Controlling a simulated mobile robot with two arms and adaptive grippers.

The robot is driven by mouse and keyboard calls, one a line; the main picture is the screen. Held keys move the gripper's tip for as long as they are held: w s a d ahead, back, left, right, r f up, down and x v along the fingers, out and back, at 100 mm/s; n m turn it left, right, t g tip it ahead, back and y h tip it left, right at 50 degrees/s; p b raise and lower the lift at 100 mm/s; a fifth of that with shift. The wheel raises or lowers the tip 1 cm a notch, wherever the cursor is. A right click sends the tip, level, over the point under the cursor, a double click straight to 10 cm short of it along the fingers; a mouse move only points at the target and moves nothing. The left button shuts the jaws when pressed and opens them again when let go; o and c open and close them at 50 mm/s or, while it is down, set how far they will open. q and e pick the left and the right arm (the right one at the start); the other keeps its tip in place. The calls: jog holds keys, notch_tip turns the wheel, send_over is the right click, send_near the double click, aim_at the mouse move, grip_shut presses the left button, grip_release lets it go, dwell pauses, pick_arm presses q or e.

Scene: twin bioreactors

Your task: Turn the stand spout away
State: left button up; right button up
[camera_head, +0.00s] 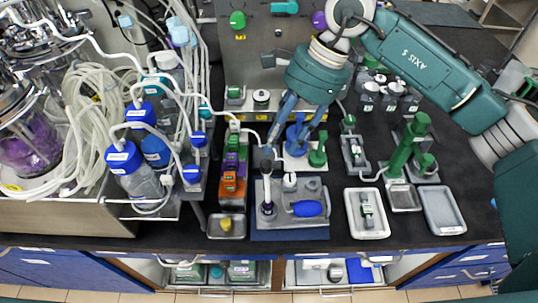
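A green stand (405,152) with a thick post rises on the right part of the bench. A thin pale spout-like tube (373,177) shows at its lower left, pointing left above the white tray (367,231); I cannot tell for sure that it is the stand's spout. My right gripper (285,148) reaches down from the top, left of the green stand and apart from it. Its two fingers are spread, with a blue fixture (297,137) showing between and behind them. I see nothing held between them. My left gripper is not in view.
A blue tray (290,234) with a blue bulb and small parts lies below my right gripper. An empty grey tray (443,210) is at the right. Blue-capped bottles (125,160) and looped tubing (85,110) crowd the left. Bare black bench shows near the front edge.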

aim_at(267, 163)
jog(key=p+x, duration=0.1)
jog(key=x, duration=0.6)
jog(key=shift+p, duration=0.3)
grip_shut()
